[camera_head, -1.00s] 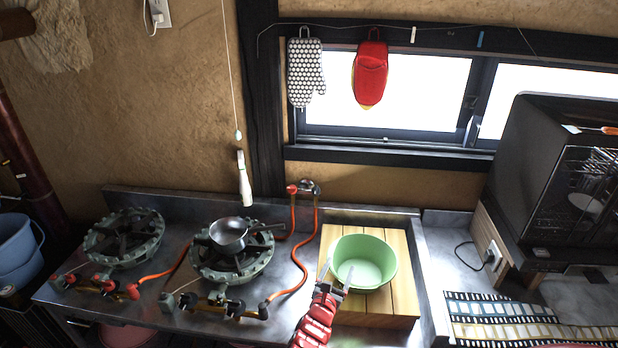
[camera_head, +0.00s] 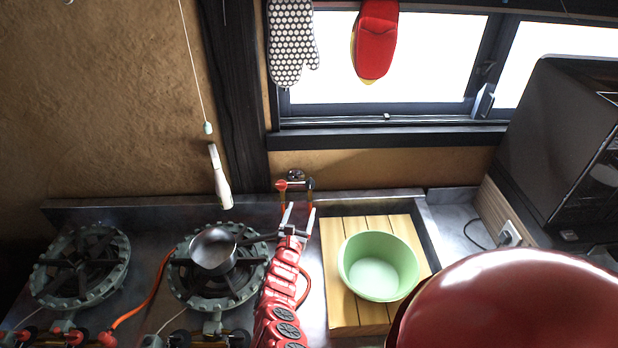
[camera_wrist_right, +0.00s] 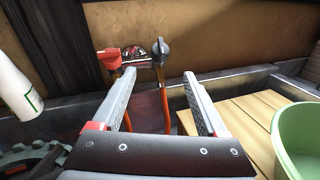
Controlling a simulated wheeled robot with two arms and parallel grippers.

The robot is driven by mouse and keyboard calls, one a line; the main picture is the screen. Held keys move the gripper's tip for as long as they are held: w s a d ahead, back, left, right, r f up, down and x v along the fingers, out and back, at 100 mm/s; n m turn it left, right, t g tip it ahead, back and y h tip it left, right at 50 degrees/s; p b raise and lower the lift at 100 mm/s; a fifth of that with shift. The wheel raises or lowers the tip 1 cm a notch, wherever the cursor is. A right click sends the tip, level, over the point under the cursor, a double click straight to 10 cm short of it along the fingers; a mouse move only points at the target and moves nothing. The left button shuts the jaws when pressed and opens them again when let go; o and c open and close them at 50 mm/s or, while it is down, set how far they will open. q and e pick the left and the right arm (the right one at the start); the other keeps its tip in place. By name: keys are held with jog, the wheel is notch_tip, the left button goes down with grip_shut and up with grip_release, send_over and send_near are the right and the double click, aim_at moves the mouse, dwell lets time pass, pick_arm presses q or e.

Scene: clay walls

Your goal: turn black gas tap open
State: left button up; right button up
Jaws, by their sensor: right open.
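The gas valve sits on the wall at the back of the counter, with a red tap (camera_head: 282,185) on its left and a black tap (camera_head: 309,184) on its right. In the right wrist view the black tap (camera_wrist_right: 161,48) stands upright above an orange hose, and the red tap (camera_wrist_right: 108,60) is beside it. My right gripper (camera_head: 299,211) is open and empty just in front of and below the taps. In the right wrist view its fingers (camera_wrist_right: 160,90) point toward the valve, with the black tap between and beyond the tips, apart from them. My left gripper is not in view.
A small pot (camera_head: 213,252) stands on the right burner, and another burner (camera_head: 82,265) is at left. A green bowl (camera_head: 377,266) sits on a wooden board (camera_head: 343,314). A white bottle-like object (camera_head: 220,177) hangs by the wall. A dark oven (camera_head: 560,150) stands at right.

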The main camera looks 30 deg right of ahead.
aim_at(311, 179)
jog(key=b+x, duration=0.2)
jog(key=x, duration=0.3)
jog(key=b+x, duration=0.2)
jog(key=x, duration=0.2)
jog(key=b+x, duration=0.3)
jog(key=x, duration=0.2)
jog(key=shift+w+d+f, duration=0.2)
jog(key=shift+f, duration=0.1)
jog(key=shift+w+d+r+b, duration=0.3)
jog(key=shift+w+d+b, duration=0.1)
jog(key=shift+w, duration=0.15)
jog(key=shift+c, duration=0.3)
grip_shut()
